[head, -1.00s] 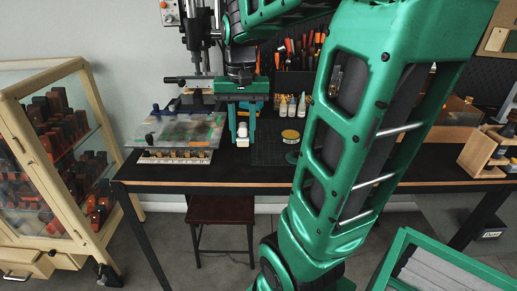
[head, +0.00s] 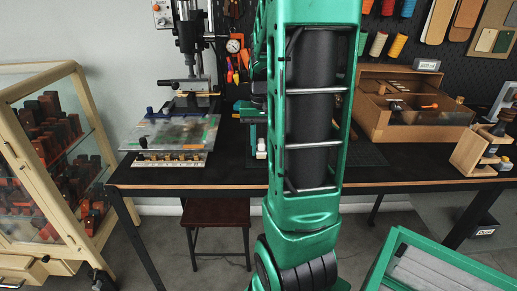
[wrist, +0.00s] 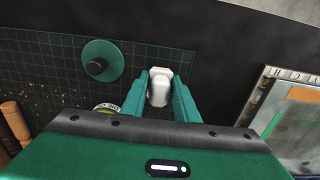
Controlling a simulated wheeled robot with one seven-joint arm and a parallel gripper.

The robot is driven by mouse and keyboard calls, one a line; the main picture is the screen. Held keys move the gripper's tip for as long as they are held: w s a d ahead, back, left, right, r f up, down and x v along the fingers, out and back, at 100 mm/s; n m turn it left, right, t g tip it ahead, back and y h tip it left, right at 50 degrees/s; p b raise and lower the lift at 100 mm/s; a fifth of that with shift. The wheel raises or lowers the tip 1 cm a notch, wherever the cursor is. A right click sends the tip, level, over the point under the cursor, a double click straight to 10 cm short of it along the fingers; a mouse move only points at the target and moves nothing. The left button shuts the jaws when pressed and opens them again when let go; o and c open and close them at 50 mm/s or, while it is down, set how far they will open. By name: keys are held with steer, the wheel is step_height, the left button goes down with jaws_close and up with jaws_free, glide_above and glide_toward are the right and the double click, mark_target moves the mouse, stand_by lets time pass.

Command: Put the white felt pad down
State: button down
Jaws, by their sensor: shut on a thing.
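The white felt pad (wrist: 159,87) is a small pale block between the two green fingers of my gripper (wrist: 160,93) in the wrist view. The gripper is shut on it. In the head view the pad (head: 261,148) shows as a small white patch low beside my arm, over the dark bench. My arm link hides most of the gripper there. Under the pad in the wrist view lies a dark green gridded mat (wrist: 58,76). I cannot tell whether the pad touches the surface.
A round tin (wrist: 106,107) is partly hidden near the left finger. A lettered plate (wrist: 260,98) is at right. Bare dark bench (wrist: 225,60) lies between gripper and plate.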

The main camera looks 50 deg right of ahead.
mark_target(261, 142)
steer(key=shift+f, duration=0.25)
steer(key=shift+f, duration=0.1)
steer(key=c, duration=1.4)
jaws_free()
step_height(261, 142, up, 12)
steer(key=shift+f, duration=0.1)
steer(key=shift+a, duration=0.3)
steer(key=s+a+f+n, duration=0.1)
steer(key=s+a+f, duration=0.2)
steer(key=s+a, duration=0.1)
steer(key=s+a+f+n, duration=0.1)
steer(key=s+a+f, duration=0.1)
steer(key=s+a, duration=0.3)
steer(key=s+a+f+n, duration=0.1)
steer(key=s+a+f, duration=0.2)
steer(key=a, duration=0.3)
steer(key=shift+s+a+f+n, duration=0.15)
steer(key=shift+s, duration=0.2)
steer(key=shift+s+a+f+n, duration=0.15)
steer(key=shift+s, duration=0.2)
